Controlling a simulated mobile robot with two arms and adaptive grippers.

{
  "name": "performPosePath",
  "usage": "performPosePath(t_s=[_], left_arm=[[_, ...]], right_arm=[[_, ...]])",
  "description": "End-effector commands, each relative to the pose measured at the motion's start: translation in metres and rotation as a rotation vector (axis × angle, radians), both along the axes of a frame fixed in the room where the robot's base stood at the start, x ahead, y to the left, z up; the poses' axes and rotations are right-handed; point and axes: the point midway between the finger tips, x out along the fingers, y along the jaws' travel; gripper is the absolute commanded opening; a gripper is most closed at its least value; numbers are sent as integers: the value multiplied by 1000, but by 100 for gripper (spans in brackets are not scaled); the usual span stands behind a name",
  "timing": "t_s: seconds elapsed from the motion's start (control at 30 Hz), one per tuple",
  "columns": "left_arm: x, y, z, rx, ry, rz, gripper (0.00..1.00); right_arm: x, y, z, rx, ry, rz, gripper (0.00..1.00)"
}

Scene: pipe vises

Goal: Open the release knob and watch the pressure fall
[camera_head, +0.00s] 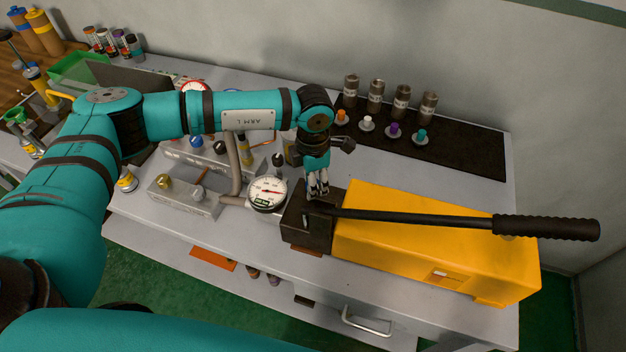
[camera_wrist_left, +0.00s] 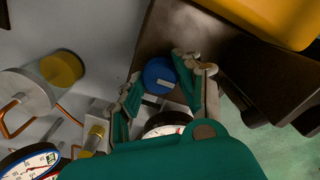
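The yellow hand pump (camera_head: 430,235) lies on the bench with a dark metal block (camera_head: 300,235) at its left end. In the left wrist view a round blue knob (camera_wrist_left: 160,74) with a pale bar mark sits on that block; I take it as the release knob. My left gripper (camera_head: 318,194) points down at the block and hides the knob in the head view. In the wrist view its fingers (camera_wrist_left: 158,80) are apart, one on each side of the knob; contact cannot be told. The pressure gauge (camera_head: 268,191) stands left of the block, its reading too small to tell. My right gripper is out of view.
The long black pump handle (camera_head: 430,219) reaches right from the block over the yellow body. A metal manifold (camera_head: 183,196) with pipes is left of the gauge. A dark mat (camera_head: 465,150) with several fittings and coloured plugs lies behind. Bare bench shows in front of the pump.

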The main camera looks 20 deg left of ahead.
Motion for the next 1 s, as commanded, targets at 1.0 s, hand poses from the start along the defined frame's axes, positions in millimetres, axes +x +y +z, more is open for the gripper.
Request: performPosePath(t_s=[1.0], left_arm=[[1, 0, -4, -1, -3, 452, 2]], right_arm=[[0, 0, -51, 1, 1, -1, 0]])
